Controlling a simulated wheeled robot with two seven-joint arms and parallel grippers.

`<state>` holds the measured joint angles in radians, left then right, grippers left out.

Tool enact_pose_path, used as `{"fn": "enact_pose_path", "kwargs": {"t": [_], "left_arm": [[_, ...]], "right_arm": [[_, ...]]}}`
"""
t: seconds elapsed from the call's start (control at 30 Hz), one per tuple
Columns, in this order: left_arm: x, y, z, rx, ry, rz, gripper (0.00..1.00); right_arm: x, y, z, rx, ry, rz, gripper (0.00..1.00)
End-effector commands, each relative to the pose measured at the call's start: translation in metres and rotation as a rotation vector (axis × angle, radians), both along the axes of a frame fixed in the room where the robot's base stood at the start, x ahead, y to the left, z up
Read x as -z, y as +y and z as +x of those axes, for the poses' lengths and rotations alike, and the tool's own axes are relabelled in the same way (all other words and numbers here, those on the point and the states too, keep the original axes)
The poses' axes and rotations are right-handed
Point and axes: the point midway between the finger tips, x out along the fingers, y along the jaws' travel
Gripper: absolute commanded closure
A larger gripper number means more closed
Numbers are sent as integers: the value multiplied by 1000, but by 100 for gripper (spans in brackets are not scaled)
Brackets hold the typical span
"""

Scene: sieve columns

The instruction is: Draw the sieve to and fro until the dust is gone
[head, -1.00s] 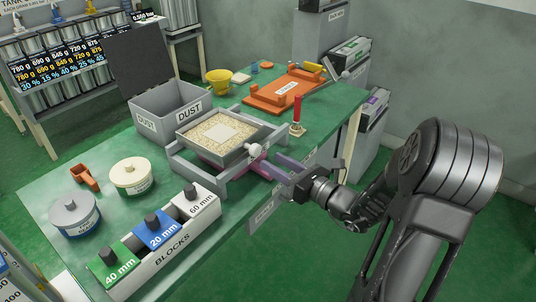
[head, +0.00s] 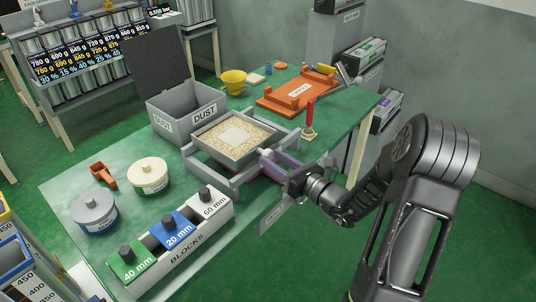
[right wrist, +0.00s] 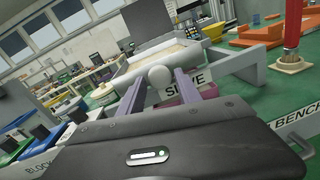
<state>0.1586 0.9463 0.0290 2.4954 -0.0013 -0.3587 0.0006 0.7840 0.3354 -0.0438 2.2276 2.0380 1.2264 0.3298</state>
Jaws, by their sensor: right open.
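The sieve (head: 209,152) is a square grey tray with pale grains and a lighter square patch on top, sitting in a grey frame (head: 222,188) on the bench. A pale round knob (right wrist: 160,76) stands out from its near side. My right gripper (head: 268,157) is open, its purple fingers on either side of the knob in the right wrist view. I cannot tell whether they touch it. A grey bin (head: 165,124) marked DUST, with its dark lid raised, stands behind the sieve. My left gripper is not in view.
A red-handled tool (head: 309,116) stands right of the frame. An orange tray (head: 275,98) and yellow cup (head: 233,80) are behind. Tubs (head: 148,178), an orange scoop (head: 103,173) and a BLOCKS rack (head: 190,252) lie left and in front. Bare bench shows between scoop and bin.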

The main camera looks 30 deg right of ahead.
Motion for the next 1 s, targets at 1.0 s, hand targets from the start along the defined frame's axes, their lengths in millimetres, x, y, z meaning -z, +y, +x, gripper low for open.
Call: {"fn": "enact_pose_path", "kwargs": {"t": [1.0], "left_arm": [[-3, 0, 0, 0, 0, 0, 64]], "right_arm": [[0, 5, 28, 0, 1, 1, 99]]}}
